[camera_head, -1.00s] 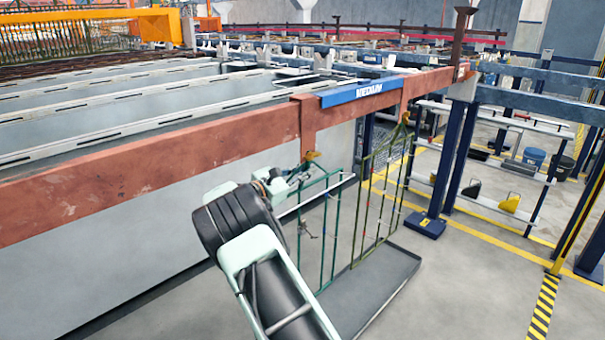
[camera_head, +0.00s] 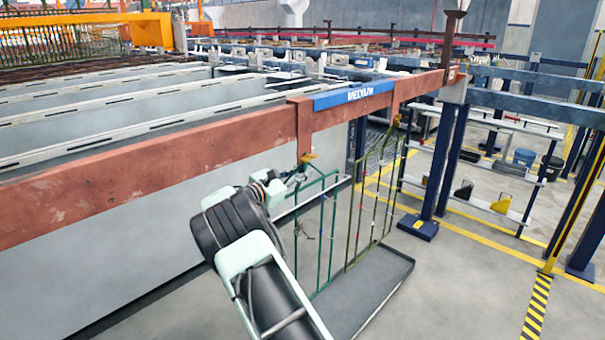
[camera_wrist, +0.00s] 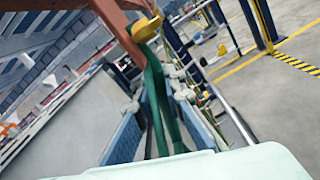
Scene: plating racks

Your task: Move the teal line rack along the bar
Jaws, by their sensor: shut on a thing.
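The teal line rack (camera_head: 321,235) is a thin upright frame. It hangs below the rust-red bar (camera_head: 215,143) near the left end of the blue sign. A yellow piece (camera_head: 309,157) sits at its top, under a red-brown bracket. My gripper (camera_head: 287,178) is at the upper left of the rack, with its fingertips small and partly hidden in the head view. In the wrist view, the blue finger pads (camera_wrist: 162,128) are closed around the teal upright (camera_wrist: 155,95), just below the yellow piece (camera_wrist: 145,28).
An olive rack (camera_head: 374,205) hangs just to the right, under a second bracket. A grey tray (camera_head: 372,297) lies below both racks. Tank walls (camera_head: 150,245) stand to the left. A dark blue post (camera_head: 447,150) stands right of the racks. Floor is open at lower right.

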